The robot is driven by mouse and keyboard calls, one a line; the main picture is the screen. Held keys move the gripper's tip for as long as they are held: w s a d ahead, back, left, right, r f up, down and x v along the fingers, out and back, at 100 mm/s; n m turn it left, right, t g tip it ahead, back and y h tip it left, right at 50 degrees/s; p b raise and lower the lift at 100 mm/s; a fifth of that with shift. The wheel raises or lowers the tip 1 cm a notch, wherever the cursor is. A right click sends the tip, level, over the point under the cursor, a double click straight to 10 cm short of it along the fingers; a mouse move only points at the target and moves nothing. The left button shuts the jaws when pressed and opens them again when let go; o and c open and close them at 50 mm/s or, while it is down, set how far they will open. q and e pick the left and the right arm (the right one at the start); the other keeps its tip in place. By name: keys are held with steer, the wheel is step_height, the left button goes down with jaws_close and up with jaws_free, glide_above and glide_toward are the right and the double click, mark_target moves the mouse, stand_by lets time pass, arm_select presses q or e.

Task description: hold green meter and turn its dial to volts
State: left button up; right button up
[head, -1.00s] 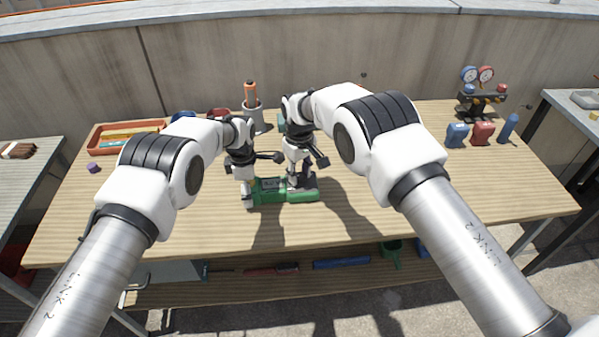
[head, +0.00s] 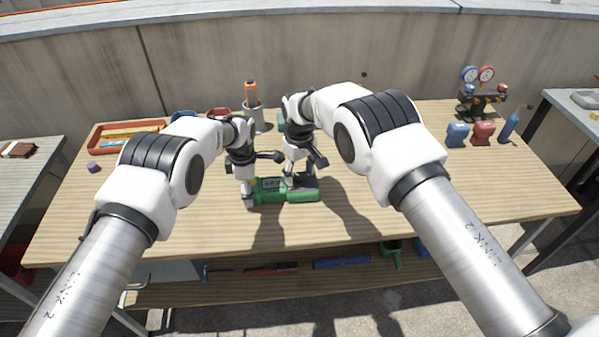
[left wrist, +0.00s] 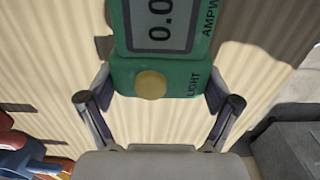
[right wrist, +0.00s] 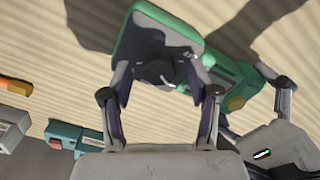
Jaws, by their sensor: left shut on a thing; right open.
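The green meter (head: 270,197) lies on the workbench, its grey display showing in the left wrist view (left wrist: 160,25) with "0.0" and a round yellow button below. My left gripper (left wrist: 160,88) is shut on the meter's button end, one finger on each side. My right gripper (right wrist: 162,80) is open above the meter's other end. Its fingers stand either side of the dark round dial (right wrist: 158,71), apparently not clamped on it. The dial's pointer and volts mark cannot be read. In the head view my right gripper (head: 298,174) partly hides the meter.
An orange tray (head: 103,150) is at the back left, near a purple cap (head: 94,167). A cup (head: 254,115) with an orange-handled tool stands behind my grippers. The bench front is clear.

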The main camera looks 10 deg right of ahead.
arm_select(q)
steer(key=shift+f, duration=0.1)
arm_select(e)
step_height(320, 180, up, 8)
stand_by(0.4)
arm_select(q)
steer(key=o, duration=1.3)
step_height(320, 180, up, 9)
steer(key=p, duration=0.4)
steer(key=shift+r+p, duration=0.2)
steer(key=shift+p, duration=0.2)
arm_select(e)
step_height(320, 180, up, 5)
glide_above(299, 175)
arm_select(q)
steer(key=shift+d, duration=0.1)
arm_select(e)
steer(key=shift+s+f, duration=0.1)
steer(key=shift+f, duration=0.15)
arm_select(q)
steer(key=shift+f, duration=0.1)
